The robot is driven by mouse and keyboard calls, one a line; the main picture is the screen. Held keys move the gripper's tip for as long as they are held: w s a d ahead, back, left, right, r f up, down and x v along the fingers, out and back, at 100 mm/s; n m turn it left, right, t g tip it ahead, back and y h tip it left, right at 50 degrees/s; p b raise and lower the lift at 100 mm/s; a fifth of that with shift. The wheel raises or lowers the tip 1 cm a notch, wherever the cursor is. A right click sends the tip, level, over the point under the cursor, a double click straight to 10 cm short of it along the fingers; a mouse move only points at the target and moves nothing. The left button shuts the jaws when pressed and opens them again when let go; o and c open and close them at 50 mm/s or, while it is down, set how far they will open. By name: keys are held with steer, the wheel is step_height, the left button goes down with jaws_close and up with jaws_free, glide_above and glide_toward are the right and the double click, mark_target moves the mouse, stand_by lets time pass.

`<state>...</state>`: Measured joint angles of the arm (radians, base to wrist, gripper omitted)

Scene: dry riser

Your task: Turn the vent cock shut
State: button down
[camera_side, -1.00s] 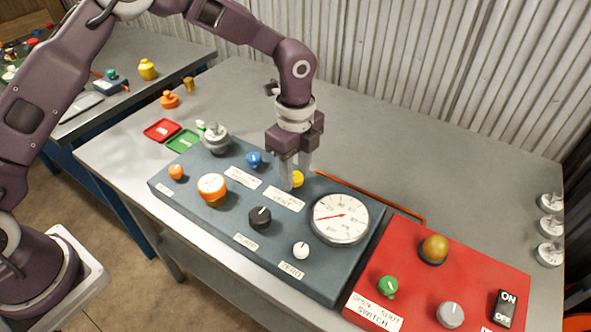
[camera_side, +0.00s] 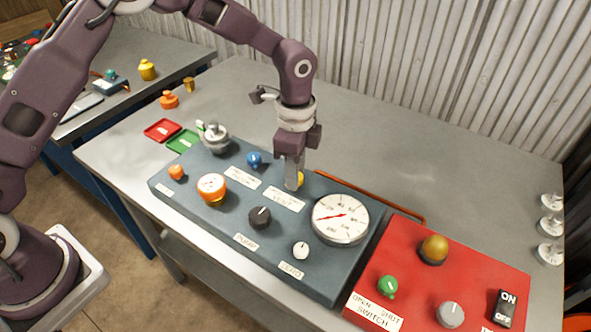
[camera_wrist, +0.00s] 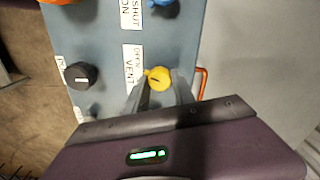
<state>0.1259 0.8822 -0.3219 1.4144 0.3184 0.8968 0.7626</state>
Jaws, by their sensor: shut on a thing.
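The vent cock is a small yellow knob (camera_side: 301,178) behind the VENT label (camera_side: 285,199) on the blue-grey panel (camera_side: 330,268). My gripper (camera_side: 293,184) points down at it, and its fingers hide most of the knob in the side view. In the wrist view the yellow knob (camera_wrist: 159,76) sits between the two fingertips of my gripper (camera_wrist: 160,84), with a dark slot mark on its top. The gripper is shut on the knob. The VENT label (camera_wrist: 131,66) lies to its left there.
A pressure gauge (camera_side: 340,219) stands close to the right of the knob. A blue knob (camera_side: 254,160), a black knob (camera_side: 259,217) and a white knob (camera_side: 301,250) are nearby. An orange bar (camera_side: 375,197) runs behind the panel. A red panel (camera_side: 480,262) is at the right.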

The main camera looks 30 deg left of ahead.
steer(key=n, duration=0.6)
steer(key=shift+w, duration=0.1)
steer(key=n, duration=0.6)
steer(key=shift+n, duration=0.4)
stand_by(0.3)
steer(key=c, duration=1.1)
jaws_free()
steer(key=shift+o, duration=0.2)
step_height(320, 180, up, 7)
steer(key=shift+r, duration=0.1)
